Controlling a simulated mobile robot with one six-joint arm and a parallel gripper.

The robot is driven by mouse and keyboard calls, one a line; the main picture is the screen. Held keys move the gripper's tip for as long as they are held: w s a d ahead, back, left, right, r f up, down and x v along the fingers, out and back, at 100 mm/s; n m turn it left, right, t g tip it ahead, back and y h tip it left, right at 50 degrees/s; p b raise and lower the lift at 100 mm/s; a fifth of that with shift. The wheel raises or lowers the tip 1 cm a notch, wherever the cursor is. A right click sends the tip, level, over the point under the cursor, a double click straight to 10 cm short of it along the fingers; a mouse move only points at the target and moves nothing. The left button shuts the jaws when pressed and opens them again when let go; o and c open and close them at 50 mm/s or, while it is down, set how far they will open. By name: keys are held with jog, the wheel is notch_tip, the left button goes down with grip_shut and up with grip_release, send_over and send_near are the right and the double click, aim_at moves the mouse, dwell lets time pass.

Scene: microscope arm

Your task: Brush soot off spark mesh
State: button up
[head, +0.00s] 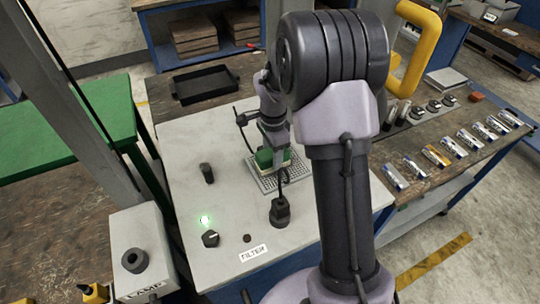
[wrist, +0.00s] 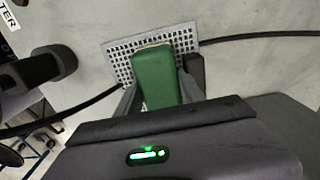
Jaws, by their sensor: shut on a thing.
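My gripper (head: 274,138) is shut on a green block-shaped brush (head: 264,159), with a finger on each side of it in the wrist view (wrist: 160,85). The brush's green back (wrist: 153,72) faces the wrist camera, and a thin pale edge shows at its far end. The spark mesh (head: 268,185) is a light perforated plate on the grey panel. The brush is over the mesh and hides its middle; I cannot tell whether the bristles touch it. The mesh's uncovered holes show dark on both sides of the brush in the wrist view (wrist: 183,41). Soot is not clearly visible.
A black cable fitting (head: 280,212) stands close in front of the mesh, also large at left in the wrist view (wrist: 50,65). Black cables run beside the mesh. A knob (head: 210,238), a green light (head: 205,220) and a FILTER label (head: 253,252) are nearby. A black tray (head: 205,84) lies behind.

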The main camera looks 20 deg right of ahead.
aim_at(285, 151)
jog(key=shift+d, duration=0.85)
jog(key=shift+d, duration=1.25)
jog(key=shift+a, duration=0.1)
jog(key=shift+a+f, duration=0.1)
jog(key=shift+a, duration=1.1)
